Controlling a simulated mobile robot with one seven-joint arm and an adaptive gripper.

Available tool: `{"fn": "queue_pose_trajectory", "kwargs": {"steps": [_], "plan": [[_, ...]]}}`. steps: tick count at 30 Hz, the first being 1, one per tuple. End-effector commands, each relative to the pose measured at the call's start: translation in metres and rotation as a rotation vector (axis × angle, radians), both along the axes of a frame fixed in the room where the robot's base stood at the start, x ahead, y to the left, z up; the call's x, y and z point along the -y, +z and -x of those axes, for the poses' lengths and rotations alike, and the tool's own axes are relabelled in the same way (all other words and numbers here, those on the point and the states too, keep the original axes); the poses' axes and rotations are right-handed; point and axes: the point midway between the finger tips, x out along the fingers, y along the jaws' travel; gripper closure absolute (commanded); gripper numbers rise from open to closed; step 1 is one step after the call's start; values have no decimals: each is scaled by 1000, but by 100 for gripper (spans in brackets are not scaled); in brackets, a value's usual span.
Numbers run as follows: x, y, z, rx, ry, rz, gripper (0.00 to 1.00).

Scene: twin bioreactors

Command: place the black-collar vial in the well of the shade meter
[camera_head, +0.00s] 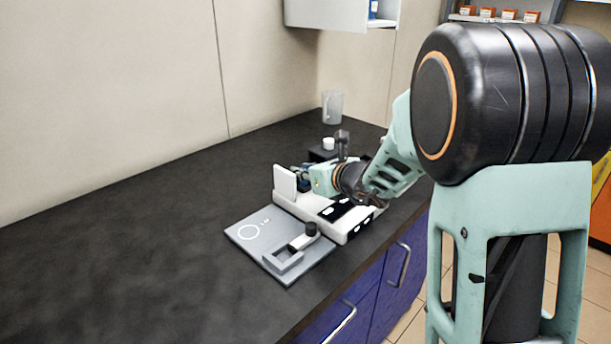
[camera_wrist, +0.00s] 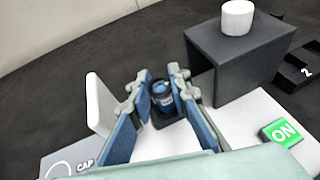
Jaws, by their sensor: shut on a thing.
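My gripper (camera_wrist: 161,80) is shut on a small dark-blue vial with a black collar (camera_wrist: 162,93), held between its two blue finger pads. The vial looks upright. A dark square patch on the white shade meter (camera_wrist: 225,125) shows right around and below the vial; I cannot tell whether the vial is inside the well or just above it. The meter has a white upright panel (camera_wrist: 100,103) left of the fingers and a green ON panel (camera_wrist: 283,133) at right. In the head view my gripper (camera_head: 304,179) is low over the meter (camera_head: 345,235), behind its upright panel; the vial is not clear there.
A black stand (camera_wrist: 235,65) with a white cap (camera_wrist: 237,17) on top is close right of the fingers. A grey plate (camera_head: 250,222) with a ring mark and a clamp-like fixture (camera_head: 285,262) lies before the meter. A clear beaker (camera_head: 332,107) stands behind. The left counter is bare.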

Motion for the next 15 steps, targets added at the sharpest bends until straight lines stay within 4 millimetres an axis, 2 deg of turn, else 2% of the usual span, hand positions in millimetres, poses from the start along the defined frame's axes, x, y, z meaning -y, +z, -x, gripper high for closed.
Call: {"fn": "queue_pose_trajectory", "kwargs": {"steps": [9,10,14,15], "plan": [[0,-3,0,0,0,1,98],[0,-2,0,0,0,1,81],[0,-1,0,0,0,1,66],[0,-1,0,0,0,1,65]]}}
